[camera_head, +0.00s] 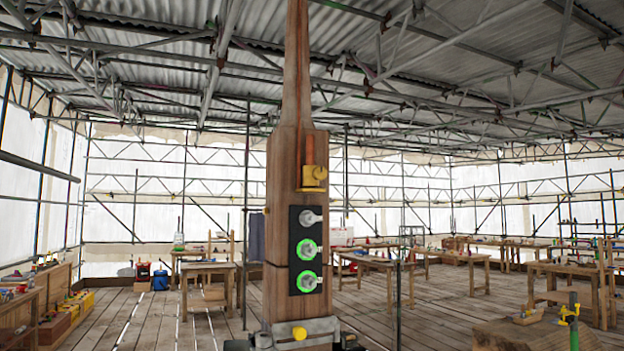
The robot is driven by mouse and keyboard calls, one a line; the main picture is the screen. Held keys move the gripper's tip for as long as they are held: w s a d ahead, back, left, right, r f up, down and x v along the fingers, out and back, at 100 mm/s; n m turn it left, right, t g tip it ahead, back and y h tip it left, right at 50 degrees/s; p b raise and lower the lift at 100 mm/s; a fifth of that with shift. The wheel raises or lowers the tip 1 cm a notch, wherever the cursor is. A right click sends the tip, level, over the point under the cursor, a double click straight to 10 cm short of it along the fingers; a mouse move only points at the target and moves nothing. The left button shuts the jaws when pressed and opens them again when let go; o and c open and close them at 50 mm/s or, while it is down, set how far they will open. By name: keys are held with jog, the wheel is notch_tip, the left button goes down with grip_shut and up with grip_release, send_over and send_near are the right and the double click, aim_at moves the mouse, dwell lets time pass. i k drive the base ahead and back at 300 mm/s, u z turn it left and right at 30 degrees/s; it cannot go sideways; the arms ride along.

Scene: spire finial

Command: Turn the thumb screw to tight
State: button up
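A tall wooden spire post (281,215) stands upright in the middle of the head view. A yellow clamp-like fitting (313,178) with a round knob sits on its face, below a copper-coloured rod (310,148). A grey metal collar (318,328) wraps the post's foot and carries a round yellow knob (299,333). I cannot tell which yellow knob is the thumb screw, nor how tight either is. A black panel (293,240) between them holds three grey lever-like knobs; the top one (309,217) has no lit ring, the two lower ones have green rings. My gripper is not in view.
Wooden workbenches (207,270) with tools stand around the plank floor (150,315). A blue container (160,280) stands at left. A bench with a green-and-yellow clamp (570,308) is at lower right. Scaffold poles surround the place; bare floor lies either side of the post.

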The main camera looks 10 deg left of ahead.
aim_at(318, 173)
jog(key=k, duration=1)
jog(key=u, duration=0.7)
jog(key=i, duration=1.55)
jog(key=z, duration=1.3)
